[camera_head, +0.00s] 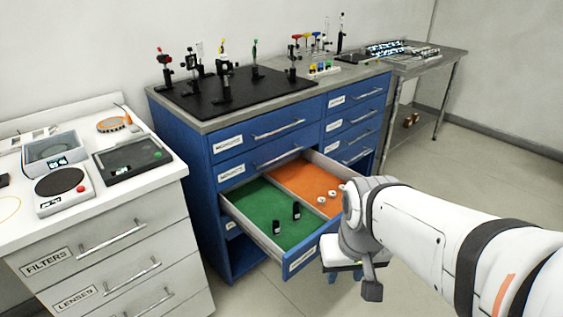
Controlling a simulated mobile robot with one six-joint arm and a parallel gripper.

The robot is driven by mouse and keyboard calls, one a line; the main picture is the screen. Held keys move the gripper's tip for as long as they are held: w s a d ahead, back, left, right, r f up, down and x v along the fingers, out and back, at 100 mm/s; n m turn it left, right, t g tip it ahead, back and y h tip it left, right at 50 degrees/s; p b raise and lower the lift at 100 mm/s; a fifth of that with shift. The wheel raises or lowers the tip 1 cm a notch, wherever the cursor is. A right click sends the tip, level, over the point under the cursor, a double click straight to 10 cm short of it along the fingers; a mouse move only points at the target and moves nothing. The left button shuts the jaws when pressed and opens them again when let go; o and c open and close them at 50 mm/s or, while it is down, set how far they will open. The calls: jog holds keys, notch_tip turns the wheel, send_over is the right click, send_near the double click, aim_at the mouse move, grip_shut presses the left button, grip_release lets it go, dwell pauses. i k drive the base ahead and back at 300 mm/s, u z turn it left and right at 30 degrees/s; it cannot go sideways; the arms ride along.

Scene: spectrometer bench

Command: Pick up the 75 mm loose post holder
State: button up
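Two short black cylinders that look like post holders stand upright in the green-lined part of an open drawer (235,211). The nearer-left one (276,227) looks shorter. The other one (296,211), to its right and slightly farther back, looks a little taller. I cannot read a size on either, so I cannot tell for certain which is the 75 mm one. My gripper (345,262) is at the end of my white arm, to the right of the drawer's front and apart from both cylinders. Its fingers do not show clearly, so I cannot tell whether it is open.
The drawer's orange-lined part (300,180) holds several small white round parts. The blue cabinet (190,165) carries a black breadboard (195,97) with mounted optics. A white cabinet (140,205) with instruments stands at left. A metal table (440,60) stands behind right. Floor at right is clear.

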aim_at(296, 217)
jog(key=z, duration=0.05)
jog(key=i, duration=0.95)
jog(key=u, duration=0.05)
